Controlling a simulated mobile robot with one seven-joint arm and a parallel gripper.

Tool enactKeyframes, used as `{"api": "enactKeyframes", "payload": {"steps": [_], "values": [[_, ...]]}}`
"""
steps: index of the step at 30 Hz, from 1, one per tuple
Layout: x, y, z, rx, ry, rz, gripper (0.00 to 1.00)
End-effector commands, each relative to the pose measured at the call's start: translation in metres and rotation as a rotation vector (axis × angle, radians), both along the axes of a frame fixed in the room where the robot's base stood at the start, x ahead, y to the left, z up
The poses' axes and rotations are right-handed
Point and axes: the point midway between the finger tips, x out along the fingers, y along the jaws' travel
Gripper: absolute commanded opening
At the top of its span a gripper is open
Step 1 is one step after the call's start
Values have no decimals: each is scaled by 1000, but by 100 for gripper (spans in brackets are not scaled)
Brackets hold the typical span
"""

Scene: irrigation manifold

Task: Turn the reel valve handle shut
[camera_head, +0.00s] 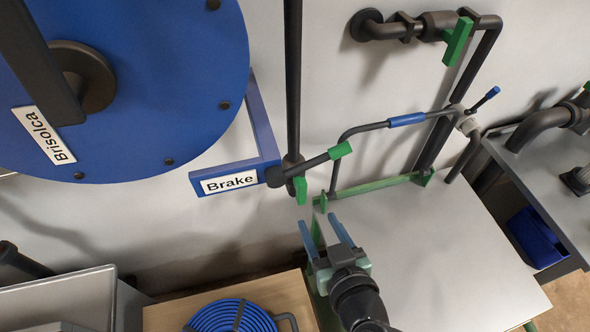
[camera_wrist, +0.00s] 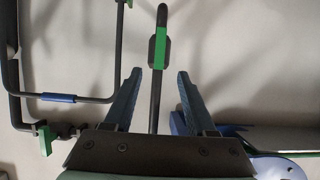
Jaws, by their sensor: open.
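A dark vertical pipe (camera_head: 292,80) beside the blue reel (camera_head: 190,80) carries a valve with green parts at its lower end. A green lever piece (camera_head: 301,190) hangs there, and a dark bar with a green tip (camera_head: 341,150) sticks out to the right. No label names the reel valve handle; this is the valve nearest the reel. My gripper (camera_head: 318,222) is open and empty, just below and right of it. In the wrist view, a green piece (camera_wrist: 160,48) on the dark pipe lies beyond my fingertips (camera_wrist: 159,78), lined up between them; the gap in depth is unclear.
A blue bracket marked Brake (camera_head: 229,184) stands left of the valve. A pipe with a blue sleeve (camera_head: 407,119), a blue lever (camera_head: 487,97) and another green lever (camera_head: 458,41) are to the right. A pale tabletop (camera_head: 450,250) and coiled blue hose (camera_head: 232,318) lie below.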

Motion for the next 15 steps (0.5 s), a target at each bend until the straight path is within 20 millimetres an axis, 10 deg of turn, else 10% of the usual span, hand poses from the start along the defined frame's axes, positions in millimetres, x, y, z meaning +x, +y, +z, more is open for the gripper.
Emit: {"api": "enactKeyframes", "payload": {"steps": [15], "values": [[70,23,-28,0,-1,2,56]]}}
